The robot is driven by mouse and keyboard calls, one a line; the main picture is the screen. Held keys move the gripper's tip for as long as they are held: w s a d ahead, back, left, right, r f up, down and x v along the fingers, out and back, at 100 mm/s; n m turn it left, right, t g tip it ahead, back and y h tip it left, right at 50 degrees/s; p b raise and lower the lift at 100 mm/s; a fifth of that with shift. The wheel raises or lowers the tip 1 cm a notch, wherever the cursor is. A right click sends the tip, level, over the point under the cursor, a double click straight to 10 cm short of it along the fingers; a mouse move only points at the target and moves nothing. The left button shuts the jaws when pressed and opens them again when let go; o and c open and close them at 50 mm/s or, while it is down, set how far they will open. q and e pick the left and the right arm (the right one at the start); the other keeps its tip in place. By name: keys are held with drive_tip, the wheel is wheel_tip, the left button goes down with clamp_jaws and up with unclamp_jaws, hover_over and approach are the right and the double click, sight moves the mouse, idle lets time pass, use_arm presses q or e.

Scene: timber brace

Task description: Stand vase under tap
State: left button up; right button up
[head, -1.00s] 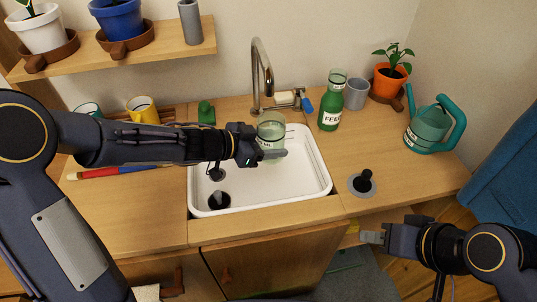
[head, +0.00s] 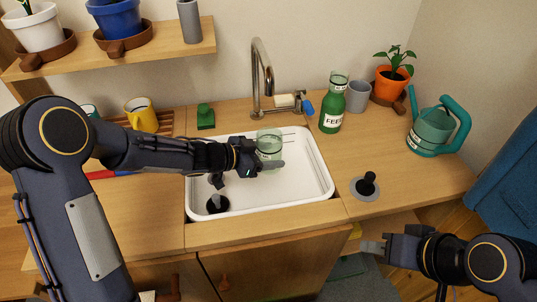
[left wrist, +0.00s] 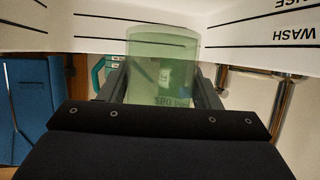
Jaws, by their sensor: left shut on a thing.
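In the left wrist view the vase (left wrist: 162,55) stands between the two fingers. The tap (head: 262,75) is a tall chrome gooseneck behind the sink, and its spout end is above and just behind the vase. Whether the vase base touches the sink floor is hidden. My right gripper (head: 374,247) is at the lower right, away from the vase.
A green bottle (head: 332,108), a grey cup (head: 357,96), a potted plant (head: 390,82) and a teal watering can (head: 430,132) stand right of the tap. A black knob (head: 368,183) is on the right counter. A dark round thing (head: 217,204) is at the sink's front left.

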use_arm(q)
drive_tip(key=shift+f, duration=0.55)
drive_tip(key=o, duration=1.2)
drive_tip(key=shift+r, duration=0.2)
drive_tip(key=shift+r+p+v, duration=0.15)
drive_tip(key=shift+p+v, duration=0.6)
drive_tip(key=shift+v, duration=2.35)
drive_tip(key=shift+r+p+v, duration=0.15)
drive_tip(key=shift+p+v, duration=0.55)
drive_tip(key=shift+v, duration=2.45)
